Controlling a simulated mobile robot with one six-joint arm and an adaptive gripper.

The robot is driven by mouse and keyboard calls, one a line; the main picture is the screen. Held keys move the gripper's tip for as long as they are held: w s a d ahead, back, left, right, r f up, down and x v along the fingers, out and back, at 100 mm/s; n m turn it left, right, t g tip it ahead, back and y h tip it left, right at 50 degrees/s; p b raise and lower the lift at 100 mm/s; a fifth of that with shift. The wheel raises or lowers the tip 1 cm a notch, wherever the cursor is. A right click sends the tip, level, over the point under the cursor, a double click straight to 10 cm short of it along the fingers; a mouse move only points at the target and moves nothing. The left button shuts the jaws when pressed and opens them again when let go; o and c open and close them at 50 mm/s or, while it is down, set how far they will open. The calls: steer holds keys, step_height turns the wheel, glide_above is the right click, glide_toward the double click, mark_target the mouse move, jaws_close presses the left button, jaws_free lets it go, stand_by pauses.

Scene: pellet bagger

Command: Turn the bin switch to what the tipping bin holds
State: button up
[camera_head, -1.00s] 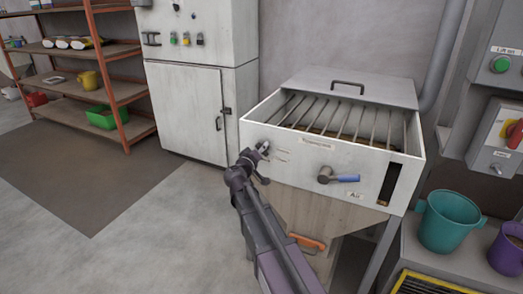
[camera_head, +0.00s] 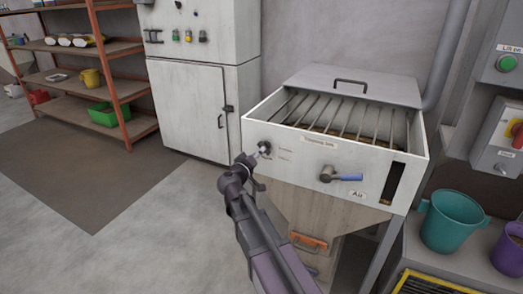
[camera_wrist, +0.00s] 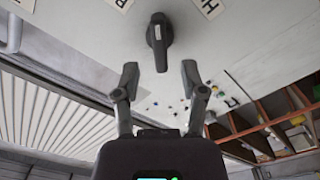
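The tipping bin (camera_head: 330,160) is a pale box with bars across its open top. Something brownish lies beneath the bars, too small to identify. The bin switch (camera_head: 265,148) is a dark knob at the left of the bin's front, with small unreadable labels to its right. In the wrist view the switch (camera_wrist: 159,40) is a black knob with a light mark, its grip pointing toward my gripper. My gripper (camera_wrist: 160,72) is open and empty. Its fingertips stand either side of the knob's lower end, apart from it. In the head view my gripper (camera_head: 252,160) is just below-left of the switch.
A blue-handled valve (camera_head: 340,178) sits right of the switch, above an "Air" label. A dark slot (camera_head: 393,183) is at the bin's right. A teal bucket (camera_head: 452,222) stands at right. Floor at left is clear.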

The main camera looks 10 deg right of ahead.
steer(key=v, duration=0.7)
steer(key=shift+s, duration=0.25)
steer(key=shift+a, duration=0.1)
steer(key=s+d+f+m+g+y, duration=0.1)
steer(key=s+d+f+m+g, duration=0.2)
steer(key=s+d+f+g, duration=0.6)
steer(key=s+a+f+n+g+y, duration=0.1)
steer(key=s+f+g+y, duration=0.5)
steer(key=s+f+y, duration=0.4)
step_height(320, 180, up, 33)
steer(key=p, duration=3.2)
steer(key=shift+s+p, duration=0.25)
steer(key=shift+p, duration=0.1)
steer(key=shift+c, duration=0.2)
